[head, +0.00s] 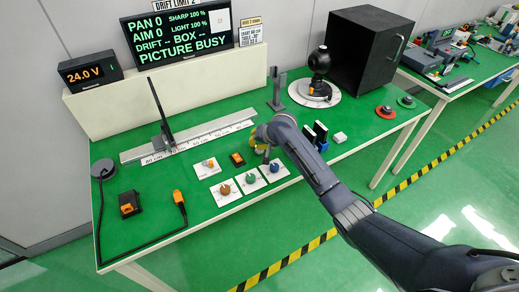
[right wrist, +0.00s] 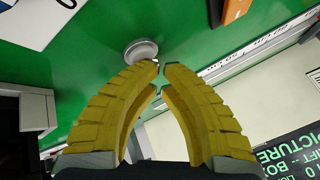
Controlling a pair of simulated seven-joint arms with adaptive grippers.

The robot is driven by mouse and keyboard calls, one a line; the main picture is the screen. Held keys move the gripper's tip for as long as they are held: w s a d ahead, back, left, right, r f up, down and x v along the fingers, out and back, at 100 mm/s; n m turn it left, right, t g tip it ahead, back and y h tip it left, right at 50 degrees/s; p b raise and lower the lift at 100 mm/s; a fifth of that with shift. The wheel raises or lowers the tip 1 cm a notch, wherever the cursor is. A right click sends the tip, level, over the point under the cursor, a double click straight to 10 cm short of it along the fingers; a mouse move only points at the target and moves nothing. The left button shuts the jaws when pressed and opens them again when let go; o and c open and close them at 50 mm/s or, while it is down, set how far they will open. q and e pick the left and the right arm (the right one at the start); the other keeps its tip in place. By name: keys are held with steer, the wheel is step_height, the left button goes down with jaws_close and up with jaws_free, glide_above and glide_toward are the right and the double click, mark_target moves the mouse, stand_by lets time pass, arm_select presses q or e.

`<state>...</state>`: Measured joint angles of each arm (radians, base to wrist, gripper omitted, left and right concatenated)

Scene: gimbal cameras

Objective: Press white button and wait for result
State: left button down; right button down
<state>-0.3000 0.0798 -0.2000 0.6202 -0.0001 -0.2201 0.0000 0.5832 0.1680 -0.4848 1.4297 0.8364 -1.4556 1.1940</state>
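A round whitish button (right wrist: 141,50) sits on the green table in the right wrist view, just beyond my right fingertips. My right gripper (right wrist: 162,68) has yellow ribbed fingers whose tips nearly meet, with nothing between them. I cannot tell whether a fingertip touches the button. In the head view my right gripper (head: 259,146) is low over the table's middle, and the button is hidden behind it or the arm. The display (head: 178,32) reads "PAN 0, AIM 0, DRIFT -, BOX --, PICTURE BUSY", with sharp and light at 100 %. My left gripper is not in view.
Knob plates in brown (head: 225,190), green (head: 250,180) and blue (head: 274,169) lie near the front edge. A black camera (head: 319,62) on a round base and a black box (head: 368,52) stand behind. A ruler rail (head: 190,138) crosses the table.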

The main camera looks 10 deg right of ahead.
steer(key=shift+r, duration=0.85)
steer(key=shift+r, duration=2.5)
